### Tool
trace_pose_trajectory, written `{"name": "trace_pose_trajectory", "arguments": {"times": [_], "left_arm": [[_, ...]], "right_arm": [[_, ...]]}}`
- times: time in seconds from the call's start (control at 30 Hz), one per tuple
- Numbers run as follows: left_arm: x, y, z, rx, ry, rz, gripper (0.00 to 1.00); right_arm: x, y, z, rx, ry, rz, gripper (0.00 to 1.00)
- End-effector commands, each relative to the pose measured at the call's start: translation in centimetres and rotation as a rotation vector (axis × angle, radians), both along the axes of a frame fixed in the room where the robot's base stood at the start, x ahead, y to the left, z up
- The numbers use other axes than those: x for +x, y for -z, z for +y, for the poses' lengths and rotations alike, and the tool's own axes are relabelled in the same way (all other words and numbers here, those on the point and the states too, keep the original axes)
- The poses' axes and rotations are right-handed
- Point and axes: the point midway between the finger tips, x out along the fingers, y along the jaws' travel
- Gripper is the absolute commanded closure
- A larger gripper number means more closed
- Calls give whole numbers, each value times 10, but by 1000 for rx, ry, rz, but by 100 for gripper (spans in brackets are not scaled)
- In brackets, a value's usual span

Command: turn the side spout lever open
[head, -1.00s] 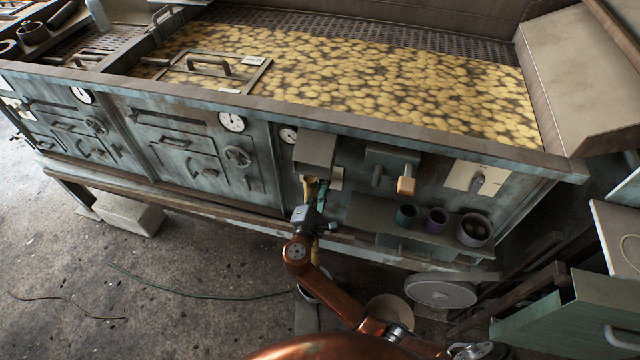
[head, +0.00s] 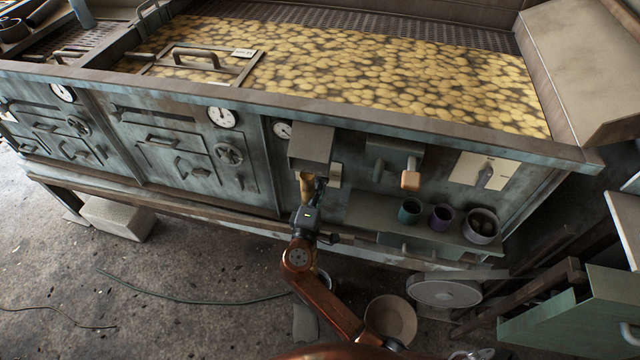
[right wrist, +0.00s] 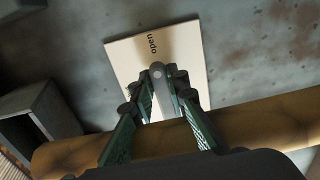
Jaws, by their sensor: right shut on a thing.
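The side spout lever (right wrist: 163,95) is a grey bar in the right wrist view. It stands in front of a pale plate (right wrist: 125,57) with the word "open", its rounded end just below that word. My right gripper (right wrist: 162,88) has green ridged fingers on either side of the lever and is shut on it. A yellow-brown spout (right wrist: 265,118) crosses in front of the plate. In the head view my right gripper (head: 319,186) is at the plate (head: 335,172), beside the spout (head: 306,186). The lever is hidden there. My left gripper is not in view.
A grey box (head: 311,147) juts out above the spout. To the right are a wooden-handled lever (head: 410,180), another lever on a plate (head: 485,175), and a shelf with cups (head: 410,211). A tan bowl (head: 391,318) is below.

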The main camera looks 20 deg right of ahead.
Motion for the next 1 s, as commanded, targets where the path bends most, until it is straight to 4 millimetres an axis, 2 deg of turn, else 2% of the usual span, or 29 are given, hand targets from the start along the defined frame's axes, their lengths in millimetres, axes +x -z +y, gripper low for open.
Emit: {"name": "trace_pose_trajectory", "arguments": {"times": [0.4, 0.43, 0.67, 1.0], "left_arm": [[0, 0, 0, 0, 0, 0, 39], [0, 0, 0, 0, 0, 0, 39], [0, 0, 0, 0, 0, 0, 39], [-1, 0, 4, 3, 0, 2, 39]], "right_arm": [[0, 0, 0, 5, -1, -2, 100], [0, 0, 0, 5, -1, -2, 84], [0, 0, 0, 4, -1, -1, 68], [-3, 1, 2, 4, -1, -1, 68]]}}
